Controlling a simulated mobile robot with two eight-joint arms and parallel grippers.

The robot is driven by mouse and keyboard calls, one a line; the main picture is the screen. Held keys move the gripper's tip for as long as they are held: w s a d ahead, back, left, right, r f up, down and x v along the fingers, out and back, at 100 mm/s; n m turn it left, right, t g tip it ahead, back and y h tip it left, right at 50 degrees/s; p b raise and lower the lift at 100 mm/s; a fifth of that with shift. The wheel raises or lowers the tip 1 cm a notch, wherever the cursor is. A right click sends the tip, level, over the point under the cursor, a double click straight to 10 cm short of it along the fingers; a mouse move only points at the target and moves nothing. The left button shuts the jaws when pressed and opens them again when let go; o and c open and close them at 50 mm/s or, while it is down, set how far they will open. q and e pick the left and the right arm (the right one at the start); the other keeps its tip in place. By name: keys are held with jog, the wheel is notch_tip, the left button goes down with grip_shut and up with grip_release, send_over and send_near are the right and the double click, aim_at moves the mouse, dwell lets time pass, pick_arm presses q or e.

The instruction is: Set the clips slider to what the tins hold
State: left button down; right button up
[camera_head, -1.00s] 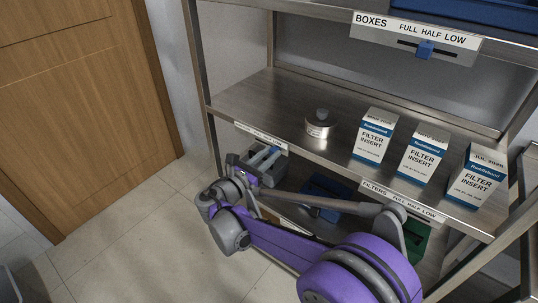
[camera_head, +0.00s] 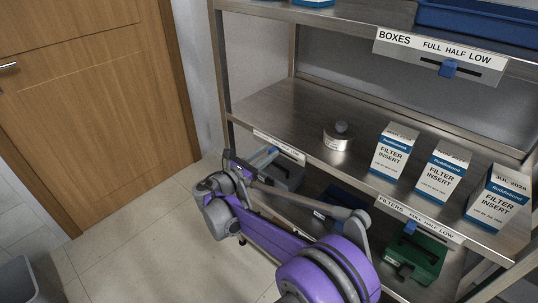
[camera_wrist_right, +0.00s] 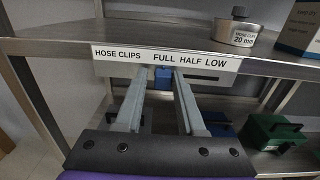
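The hose clips label (camera_wrist_right: 160,56) is on the front edge of the middle shelf and reads FULL, HALF, LOW; it also shows in the head view (camera_head: 279,147). Its blue slider (camera_wrist_right: 163,80) sits under FULL. My right gripper (camera_wrist_right: 161,74) points at it, fingers apart on either side of the slider; I see no clear contact. In the head view the right gripper (camera_head: 265,157) is just below the label. One round metal tin (camera_wrist_right: 236,32) marked 20 mm stands on the shelf above, also in the head view (camera_head: 337,137); its contents are hidden. My left gripper is out of view.
Several filter insert boxes (camera_head: 391,152) stand right of the tin. The filters slider (camera_head: 410,227) and the boxes slider (camera_head: 447,69) are on other labels. Below are a green box (camera_head: 416,254) and a blue bin (camera_head: 343,206). A wooden door (camera_head: 90,100) is at left.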

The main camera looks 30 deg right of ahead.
jog(key=shift+o, duration=1.4)
jog(key=shift+w, duration=0.1)
jog(key=p+v, duration=0.1)
jog(key=v, duration=1)
